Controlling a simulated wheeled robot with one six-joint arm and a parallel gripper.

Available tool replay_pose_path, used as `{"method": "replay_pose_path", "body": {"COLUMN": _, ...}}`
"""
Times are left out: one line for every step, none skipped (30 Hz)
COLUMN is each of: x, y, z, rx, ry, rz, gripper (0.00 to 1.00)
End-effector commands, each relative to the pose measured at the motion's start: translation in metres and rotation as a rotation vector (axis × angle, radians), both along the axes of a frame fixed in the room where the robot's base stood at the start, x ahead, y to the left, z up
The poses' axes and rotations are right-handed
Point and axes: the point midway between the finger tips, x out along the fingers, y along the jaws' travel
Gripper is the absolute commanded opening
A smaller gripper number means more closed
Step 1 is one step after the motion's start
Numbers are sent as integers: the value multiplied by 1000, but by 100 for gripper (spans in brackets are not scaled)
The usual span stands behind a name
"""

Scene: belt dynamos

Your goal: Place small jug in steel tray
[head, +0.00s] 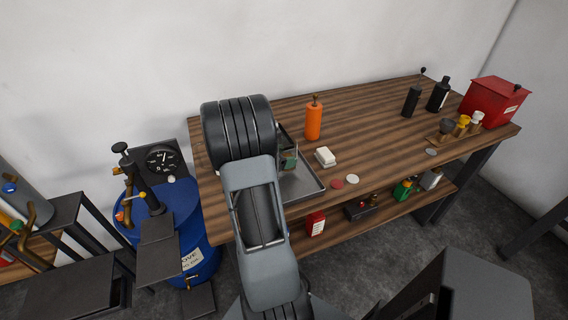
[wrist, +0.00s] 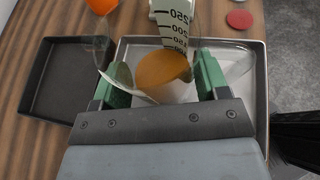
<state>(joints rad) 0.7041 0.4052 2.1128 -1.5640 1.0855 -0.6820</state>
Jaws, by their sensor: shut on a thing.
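The small jug (wrist: 162,68) is clear, with a white scale strip and orange liquid inside. My gripper (wrist: 166,78) is shut on it, with one green finger on each side. In the wrist view the jug is over the light-floored steel tray (wrist: 258,110); I cannot tell whether it touches the tray floor. In the head view the steel tray (head: 304,188) lies at the left end of the bench, partly hidden by my arm. A green finger of my gripper (head: 289,160) and a bit of the jug show above it there.
A dark tray (wrist: 62,82) lies left of the steel tray. A red box (head: 494,101) and black bottles (head: 438,95) are far right. The bench (head: 375,130) middle is clear.

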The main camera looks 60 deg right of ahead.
Motion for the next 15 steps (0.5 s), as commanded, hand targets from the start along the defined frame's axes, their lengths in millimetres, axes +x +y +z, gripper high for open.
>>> {"method": "replay_pose_path", "body": {"x": -1, "y": -3, "z": -7, "rx": 2, "ry": 4, "rz": 0, "gripper": 31}}
{"method": "replay_pose_path", "body": {"x": 0, "y": -2, "z": -11, "rx": 2, "ry": 5, "rz": 0, "gripper": 31}}
{"method": "replay_pose_path", "body": {"x": -1, "y": -2, "z": -17, "rx": 3, "ry": 5, "rz": 0, "gripper": 31}}
{"method": "replay_pose_path", "body": {"x": 0, "y": -2, "z": -20, "rx": 2, "ry": 5, "rz": 0, "gripper": 31}}
{"method": "replay_pose_path", "body": {"x": 0, "y": -2, "z": -24, "rx": 2, "ry": 4, "rz": 1, "gripper": 31}}
{"method": "replay_pose_path", "body": {"x": 0, "y": -2, "z": -27, "rx": 2, "ry": 4, "rz": 1, "gripper": 31}}
{"method": "replay_pose_path", "body": {"x": 0, "y": -2, "z": -29, "rx": 2, "ry": 4, "rz": 1, "gripper": 31}}
{"method": "replay_pose_path", "body": {"x": 0, "y": -2, "z": -31, "rx": 0, "ry": 3, "rz": 1, "gripper": 31}}
{"method": "replay_pose_path", "body": {"x": 0, "y": -2, "z": -32, "rx": -1, "ry": 1, "rz": 0, "gripper": 31}}
{"method": "replay_pose_path", "body": {"x": 0, "y": -2, "z": -32, "rx": -1, "ry": 1, "rz": 0, "gripper": 31}}
{"method": "replay_pose_path", "body": {"x": 0, "y": -2, "z": -32, "rx": -1, "ry": 0, "rz": 0, "gripper": 31}}
{"method": "replay_pose_path", "body": {"x": 0, "y": -2, "z": -32, "rx": -1, "ry": 0, "rz": 0, "gripper": 31}}
{"method": "replay_pose_path", "body": {"x": 0, "y": -2, "z": -32, "rx": -1, "ry": 0, "rz": 0, "gripper": 31}}
{"method": "replay_pose_path", "body": {"x": 0, "y": -2, "z": -32, "rx": -1, "ry": 0, "rz": 0, "gripper": 31}}
{"method": "replay_pose_path", "body": {"x": 0, "y": -2, "z": -32, "rx": -1, "ry": 0, "rz": 0, "gripper": 31}}
